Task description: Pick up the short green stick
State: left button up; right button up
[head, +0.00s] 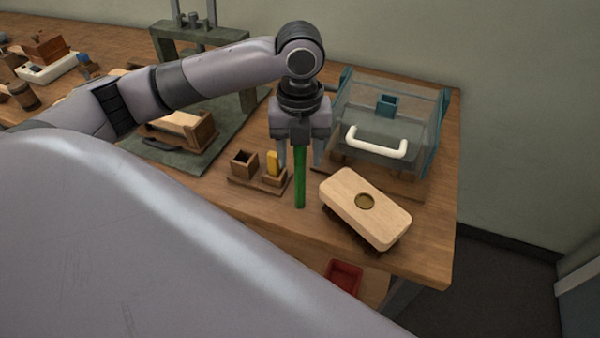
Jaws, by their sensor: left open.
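The green stick (300,185) shows as a narrow upright strip in the head view, between the small wooden holder and the wooden brush block. Its upper end is hidden behind my left gripper (300,162). My left gripper points down over the stick, with one finger on each side of it. The fingers are open, with a gap to the stick on both sides. I cannot tell whether the stick stands or lies on the table. My right gripper is not in view.
A wooden holder (241,183) with a yellow piece (272,162) stands just left of the stick. The brush block (352,202) lies close on the right. A clear-covered box (395,110) with a white handle stands behind. A red tray (344,275) sits below the front edge.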

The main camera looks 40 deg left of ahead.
pick_arm(q)
jog(key=shift+f, duration=0.3)
grip_shut()
jog(key=shift+r, duration=0.15)
